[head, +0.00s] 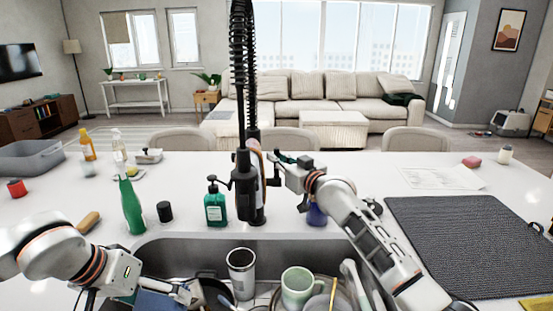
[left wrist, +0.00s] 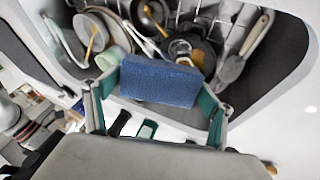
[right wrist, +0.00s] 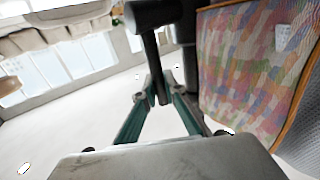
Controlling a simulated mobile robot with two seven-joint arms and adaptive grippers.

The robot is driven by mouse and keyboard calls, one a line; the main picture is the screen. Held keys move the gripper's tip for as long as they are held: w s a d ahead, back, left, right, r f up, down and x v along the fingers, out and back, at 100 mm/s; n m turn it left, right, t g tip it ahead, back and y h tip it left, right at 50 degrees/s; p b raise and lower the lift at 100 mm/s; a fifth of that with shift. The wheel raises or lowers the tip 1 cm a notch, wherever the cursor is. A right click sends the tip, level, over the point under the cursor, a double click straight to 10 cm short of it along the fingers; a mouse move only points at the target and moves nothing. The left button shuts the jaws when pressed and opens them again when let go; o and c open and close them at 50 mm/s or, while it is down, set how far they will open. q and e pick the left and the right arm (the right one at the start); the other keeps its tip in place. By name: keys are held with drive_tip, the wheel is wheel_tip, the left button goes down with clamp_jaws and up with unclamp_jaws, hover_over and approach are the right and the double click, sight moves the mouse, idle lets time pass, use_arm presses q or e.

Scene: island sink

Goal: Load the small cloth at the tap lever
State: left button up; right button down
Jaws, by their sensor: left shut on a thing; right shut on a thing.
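A blue, rough-textured block (left wrist: 160,82), which may be the small cloth folded up, is held between the fingers of my left gripper (left wrist: 158,100) over the sink edge. In the head view the blue piece (head: 152,301) is at the lower left, partly cut off by the frame. The black tap (head: 243,185) stands behind the sink. My right gripper (head: 278,170) is at the tap's side and shut on the dark tap lever. In the right wrist view its fingers (right wrist: 160,97) close at the lower end of the dark lever (right wrist: 150,45).
The sink (head: 190,248) holds a steel tumbler (head: 241,270), a green mug (head: 298,286) and other dishes. A green soap bottle (head: 215,206) and a green spray bottle (head: 132,205) stand left of the tap. A dark mat (head: 460,240) lies at right. A multicoloured patterned panel (right wrist: 245,75) is beside my right gripper.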

use_arm(q)
wheel_tip(320, 180, down, 3)
drive_tip(key=b, duration=0.2)
drive_tip(key=shift+b, duration=0.3)
use_arm(e)
drive_tip(key=shift+s+f+n+t+y, duration=0.3)
drive_tip(key=shift+s+n+t+y, duration=0.1)
drive_tip(key=shift+s+t, duration=0.1)
use_arm(q)
drive_tip(key=shift+f, duration=0.35)
use_arm(e)
drive_tip(key=shift+s+r, duration=0.15)
drive_tip(key=shift+r, duration=0.1)
drive_tip(key=c, duration=2.1)
unclamp_jaws()
drive_tip(key=shift+r, duration=0.1)
wheel_tip(320, 180, up, 10)
use_arm(q)
drive_tip(key=shift+r, duration=0.1)
